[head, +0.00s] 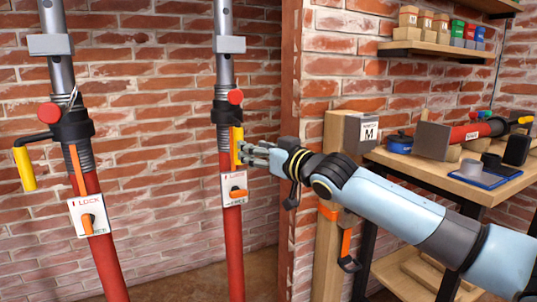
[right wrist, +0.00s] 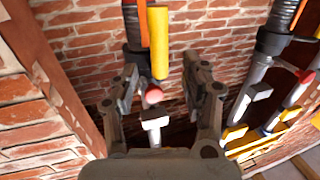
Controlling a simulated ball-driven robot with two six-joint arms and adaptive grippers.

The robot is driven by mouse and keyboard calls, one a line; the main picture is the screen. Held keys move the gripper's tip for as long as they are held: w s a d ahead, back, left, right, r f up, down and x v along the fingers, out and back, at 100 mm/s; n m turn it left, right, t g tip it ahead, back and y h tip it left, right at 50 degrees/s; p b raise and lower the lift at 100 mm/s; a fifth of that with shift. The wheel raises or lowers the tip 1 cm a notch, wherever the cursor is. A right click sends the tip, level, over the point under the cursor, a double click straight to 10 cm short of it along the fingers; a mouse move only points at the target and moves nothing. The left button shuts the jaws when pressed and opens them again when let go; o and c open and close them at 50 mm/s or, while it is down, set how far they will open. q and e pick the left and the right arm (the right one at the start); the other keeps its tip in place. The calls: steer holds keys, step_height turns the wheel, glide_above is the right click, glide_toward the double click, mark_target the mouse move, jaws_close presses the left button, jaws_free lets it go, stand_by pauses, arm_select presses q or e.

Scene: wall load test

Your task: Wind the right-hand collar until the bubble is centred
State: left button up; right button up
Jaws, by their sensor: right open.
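The right-hand collar (head: 224,112) is a black ring on the right of two red-and-grey props, with a red knob (head: 236,97) above it and a yellow handle (head: 237,146) hanging down. My right gripper (head: 246,153) reaches in from the right, its fingertips close beside the yellow handle. In the right wrist view the two fingers (right wrist: 160,88) are spread, with the yellow handle (right wrist: 158,42) showing beyond the gap between them; I cannot tell whether they touch it. I cannot make out a bubble. My left gripper is not in view.
The left prop (head: 92,210) leans, with its own black collar and yellow handle (head: 25,168). Orange-levered LOCK plates sit on both props. A brick corner (head: 291,150) and wooden post (head: 333,235) stand near my right arm. A workbench (head: 440,180) with tools is at right.

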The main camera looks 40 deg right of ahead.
steer(key=shift+s, duration=2.4)
steer(key=s+d+f+m+g+h, duration=0.1)
steer(key=s+f+g, duration=0.35)
steer(key=f, duration=0.85)
steer(key=s+f+m+g+h, duration=0.1)
steer(key=s+f+m, duration=0.1)
steer(key=s+f, duration=0.8)
steer(key=s+d+f+m+g+h, duration=0.1)
steer(key=s+f+g, duration=0.15)
steer(key=f, duration=1.35)
steer(key=s+a+f+n+g, duration=0.1)
steer(key=s+a+f+g, duration=0.2)
steer(key=s+f, duration=0.4)
steer(key=s+a+f+n+g+y, duration=0.1)
steer(key=s+a+f+g, duration=0.2)
steer(key=s, duration=1.4)
steer(key=s+a+f+n+g, duration=0.2)
steer(key=s+a+f+g, duration=0.1)
steer(key=s+f, duration=0.8)
steer(key=shift+s+a+y, duration=0.3)
steer(key=shift+s+a, duration=0.55)
steer(key=shift+s, duration=0.1)
